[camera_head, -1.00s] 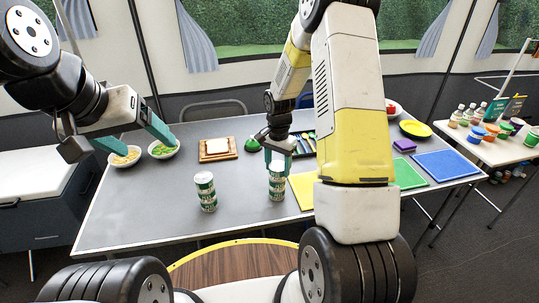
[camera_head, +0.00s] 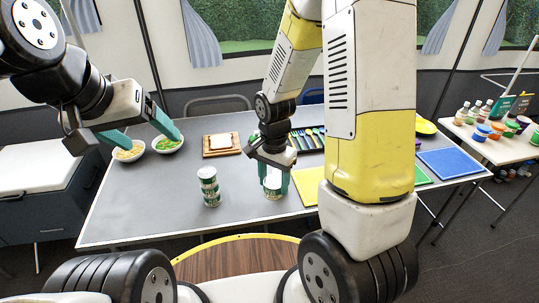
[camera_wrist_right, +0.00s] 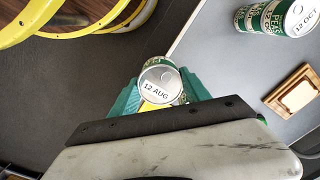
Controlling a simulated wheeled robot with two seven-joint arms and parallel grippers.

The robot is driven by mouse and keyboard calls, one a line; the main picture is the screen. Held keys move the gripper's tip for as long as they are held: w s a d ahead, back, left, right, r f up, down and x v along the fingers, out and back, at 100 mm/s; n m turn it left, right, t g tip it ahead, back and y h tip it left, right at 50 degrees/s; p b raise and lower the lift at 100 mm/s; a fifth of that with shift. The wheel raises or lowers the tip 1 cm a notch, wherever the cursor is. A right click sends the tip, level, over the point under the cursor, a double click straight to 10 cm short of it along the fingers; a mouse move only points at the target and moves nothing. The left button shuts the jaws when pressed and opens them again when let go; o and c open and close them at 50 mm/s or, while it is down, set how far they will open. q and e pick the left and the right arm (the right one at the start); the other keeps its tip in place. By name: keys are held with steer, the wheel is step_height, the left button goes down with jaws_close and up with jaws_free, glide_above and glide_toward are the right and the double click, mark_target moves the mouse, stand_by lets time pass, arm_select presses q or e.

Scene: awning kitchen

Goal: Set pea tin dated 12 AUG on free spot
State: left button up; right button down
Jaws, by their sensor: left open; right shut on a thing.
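My right gripper (camera_head: 273,182) is shut on a green-and-white tin (camera_head: 272,195), upright at the near part of the grey table. The right wrist view shows this tin's lid (camera_wrist_right: 160,86) reading 12 AUG between the fingers; whether its base touches the table, I cannot tell. My left gripper (camera_head: 137,132) is open and empty above the table's left side, near two bowls.
A yellow board (camera_head: 308,183) lies close to the right of the held tin. Behind are a wooden board with a pale slab (camera_head: 222,144), a cutlery tray (camera_head: 308,138) and bowls (camera_head: 167,144). Bare grey table (camera_head: 150,195) lies left of the tins.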

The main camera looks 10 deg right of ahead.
steer(key=shift+s+a, duration=0.3)
steer(key=shift+s, duration=0.15)
steer(key=s+a+f, duration=0.2)
steer(key=a+f, duration=0.6)
steer(key=f, duration=0.1)
steer(key=w, duration=0.5)
steer(key=w+d+f, duration=0.1)
steer(key=w, duration=1)
steer(key=shift+d+f, duration=0.15)
steer(key=shift+f, duration=1.95)
steer(key=shift+f, duration=0.1)
steer(key=c, duration=0.5)
jaws_free()
